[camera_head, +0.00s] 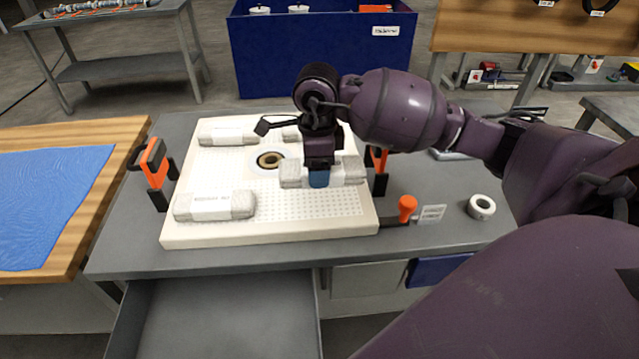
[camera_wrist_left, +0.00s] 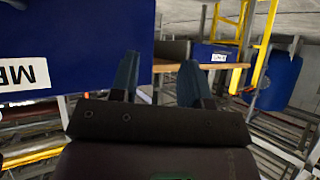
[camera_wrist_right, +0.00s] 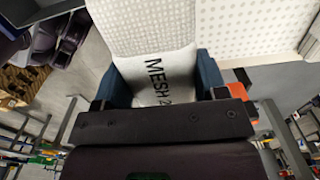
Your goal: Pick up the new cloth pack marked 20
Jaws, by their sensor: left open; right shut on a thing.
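My right gripper (camera_head: 319,182) is shut across the middle of a pale cloth pack (camera_head: 292,174) on the right part of the white filter plate (camera_head: 270,234). In the right wrist view the fingers (camera_wrist_right: 163,88) straddle this pack (camera_wrist_right: 140,25), whose band reads "MESH 2" with the rest cut off by the gripper. I cannot tell whether the pack touches the plate. Another banded pack (camera_head: 214,206) lies at the plate's front left, and one (camera_head: 226,131) at the back left. A further pack's end (camera_head: 290,133) shows behind my gripper. My left gripper (camera_wrist_left: 160,82) is open and empty, near a blue surface.
Orange-handled clamps (camera_head: 154,162) stand at the plate's sides. An orange knob (camera_head: 407,208), a small sign (camera_head: 432,213) and a white roll (camera_head: 481,207) are right of the plate. An open drawer (camera_head: 228,318) juts out in front. A blue bin (camera_head: 322,55) stands behind.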

